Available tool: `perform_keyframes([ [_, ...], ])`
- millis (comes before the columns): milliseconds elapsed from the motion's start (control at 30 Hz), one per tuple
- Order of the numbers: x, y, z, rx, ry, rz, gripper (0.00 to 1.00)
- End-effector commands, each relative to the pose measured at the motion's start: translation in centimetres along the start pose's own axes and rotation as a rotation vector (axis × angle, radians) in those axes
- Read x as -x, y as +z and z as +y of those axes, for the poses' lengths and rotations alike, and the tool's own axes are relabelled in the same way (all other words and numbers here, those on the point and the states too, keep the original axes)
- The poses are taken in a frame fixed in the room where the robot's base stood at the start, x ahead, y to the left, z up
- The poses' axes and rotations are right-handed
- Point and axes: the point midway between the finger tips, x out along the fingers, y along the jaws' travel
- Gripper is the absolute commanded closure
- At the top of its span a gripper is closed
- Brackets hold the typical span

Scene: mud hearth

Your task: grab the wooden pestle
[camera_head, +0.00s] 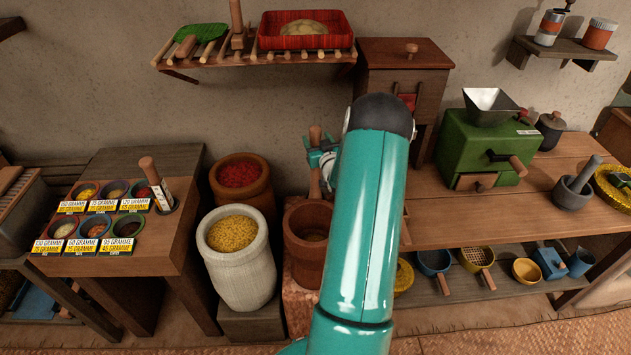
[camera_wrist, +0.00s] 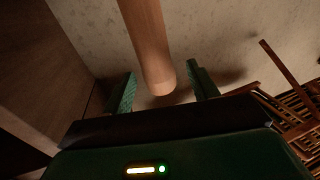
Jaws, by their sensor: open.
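The wooden pestle (camera_head: 315,177) stands nearly upright in the tall wooden mortar (camera_head: 306,268), its upper part rising above the rim. My gripper (camera_head: 323,160) is at the upper part of the pestle, partly hidden behind my teal arm. In the wrist view the rounded end of the pestle (camera_wrist: 148,45) shows between the two green fingers (camera_wrist: 163,88). The fingers are apart, with a gap on each side of the pestle. I cannot tell exactly how deep it sits between them.
A white sack of yellow grain (camera_head: 238,270) and a brown pot of red spice (camera_head: 240,178) stand left of the mortar. A wooden cabinet (camera_head: 385,85) and a bench with a green grinder (camera_head: 485,145) are to the right. A slatted shelf (camera_head: 215,60) hangs above.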

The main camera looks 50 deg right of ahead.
Motion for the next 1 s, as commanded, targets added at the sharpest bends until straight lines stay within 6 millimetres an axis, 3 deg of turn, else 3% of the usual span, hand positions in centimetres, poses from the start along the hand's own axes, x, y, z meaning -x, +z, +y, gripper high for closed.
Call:
perform_keyframes([
  [300, -4.3, -0.1, 0.3, 0.000, 0.000, 0.001, 0.41],
  [600, -4.8, -0.1, 0.3, 0.001, 0.000, 0.001, 0.43],
  [900, -4.8, -0.1, 0.3, 0.001, 0.000, 0.001, 1.00],
  [1000, -4.8, -0.1, 0.3, 0.001, 0.000, 0.001, 1.00],
])
